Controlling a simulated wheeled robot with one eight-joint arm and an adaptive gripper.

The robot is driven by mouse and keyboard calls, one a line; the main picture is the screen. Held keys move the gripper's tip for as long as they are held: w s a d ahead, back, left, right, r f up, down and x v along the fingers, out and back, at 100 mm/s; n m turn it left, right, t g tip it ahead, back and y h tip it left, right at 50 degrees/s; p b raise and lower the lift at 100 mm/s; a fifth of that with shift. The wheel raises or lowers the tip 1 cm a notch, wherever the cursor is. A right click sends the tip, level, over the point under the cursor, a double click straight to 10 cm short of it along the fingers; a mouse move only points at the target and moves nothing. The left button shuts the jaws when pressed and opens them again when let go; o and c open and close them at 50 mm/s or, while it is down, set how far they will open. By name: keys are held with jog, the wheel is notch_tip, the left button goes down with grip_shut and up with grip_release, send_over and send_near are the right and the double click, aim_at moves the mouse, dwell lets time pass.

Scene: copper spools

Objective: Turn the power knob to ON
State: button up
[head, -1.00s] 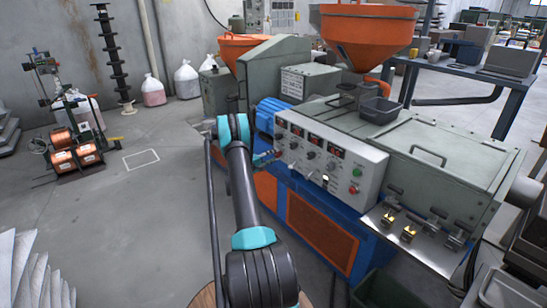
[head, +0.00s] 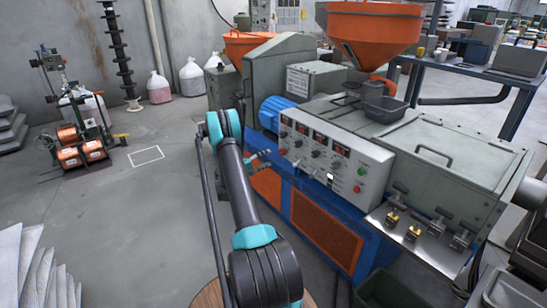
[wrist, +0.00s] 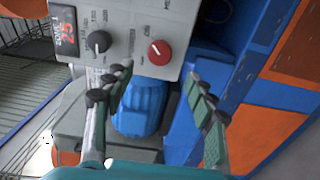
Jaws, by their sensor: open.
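The control panel (head: 335,163) is a grey-white box on the machine's front, with displays, black knobs and buttons. In the wrist view a red round knob (wrist: 160,52) with a pale pointer line sits near the panel's edge; it looks like the power knob, but its lettering is too blurred to read. A black knob (wrist: 98,41) and a red-lit display (wrist: 66,32) are beside it. My gripper (wrist: 160,84) is open and empty, its fingers apart below the red knob in the picture and not touching it. In the head view my gripper (head: 266,158) is left of the panel.
A blue motor (wrist: 142,105) shows between my fingers. The blue machine frame with orange grilles (head: 325,229) is below the panel. An orange hopper (head: 372,30) stands above.

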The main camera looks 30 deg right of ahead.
jog(key=shift+s+a, duration=0.2)
jog(key=shift+a, duration=1.75)
jog(key=shift+r, duration=0.1)
jog(key=s+a+r+t+y, duration=0.2)
jog(key=s+a+r+y, duration=0.7)
jog(key=s+a+r, duration=0.5)
jog(key=s+a+f+t+y, duration=0.1)
jog(key=s+a+y, duration=0.8)
jog(key=s+a, duration=1.4)
jog(key=shift+s+f+m, duration=0.4)
jog(key=shift+s+f, duration=0.25)
jog(key=shift+s, duration=0.5)
